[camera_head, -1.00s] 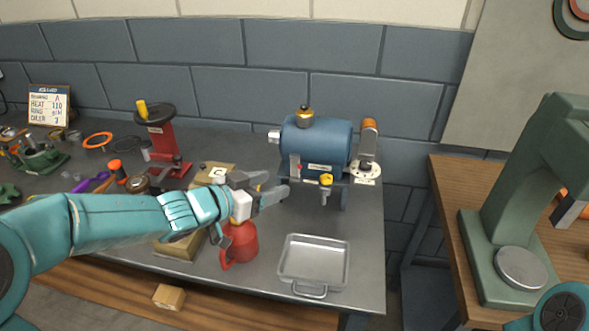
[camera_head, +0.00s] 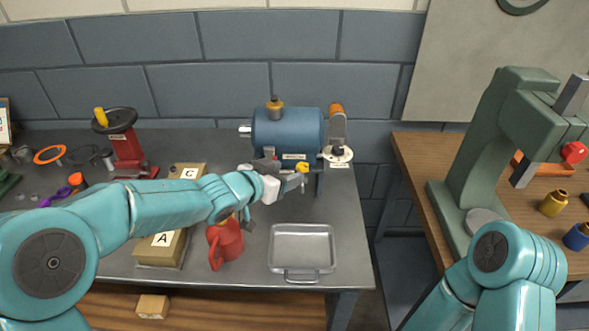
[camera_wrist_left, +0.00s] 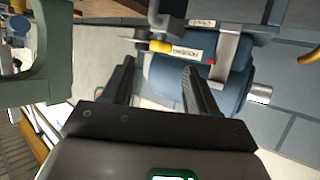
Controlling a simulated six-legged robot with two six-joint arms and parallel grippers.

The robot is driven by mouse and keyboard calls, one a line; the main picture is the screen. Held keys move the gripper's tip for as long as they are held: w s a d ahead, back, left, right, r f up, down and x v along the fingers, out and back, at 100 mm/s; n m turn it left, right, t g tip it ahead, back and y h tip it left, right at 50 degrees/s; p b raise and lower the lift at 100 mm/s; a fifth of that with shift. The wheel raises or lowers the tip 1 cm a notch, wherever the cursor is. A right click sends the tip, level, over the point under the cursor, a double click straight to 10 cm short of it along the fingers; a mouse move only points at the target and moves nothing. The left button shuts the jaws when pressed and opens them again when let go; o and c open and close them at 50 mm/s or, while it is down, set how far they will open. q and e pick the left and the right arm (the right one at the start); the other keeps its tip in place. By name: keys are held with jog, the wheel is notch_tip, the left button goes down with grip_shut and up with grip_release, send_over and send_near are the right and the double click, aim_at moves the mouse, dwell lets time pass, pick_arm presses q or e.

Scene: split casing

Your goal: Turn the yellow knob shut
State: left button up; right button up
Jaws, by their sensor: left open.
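The yellow knob (camera_head: 302,168) sits on the front underside of the blue cylindrical casing (camera_head: 286,131), at its right end. In the left wrist view the yellow knob (camera_wrist_left: 160,46) shows just beyond the fingertips, between the lines of the two fingers, with the casing (camera_wrist_left: 215,85) behind. My left gripper (camera_head: 288,177) is open and empty, close in front of the knob in the head view. I cannot tell whether a finger touches it. In the left wrist view the left gripper (camera_wrist_left: 157,68) has a finger on either side of a gap. My right gripper is out of view.
A metal tray (camera_head: 302,250) and a red jug (camera_head: 226,240) stand below the left arm. Boxes marked A (camera_head: 160,250) and C (camera_head: 188,170) lie to the left. A green press (camera_head: 480,150) stands on the wooden table at right.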

aim_at(301, 167)
pick_arm(q)
jog(key=x, duration=0.5)
jog(key=shift+w+d+f+p, duration=0.15)
jog(key=shift+w+p, duration=0.15)
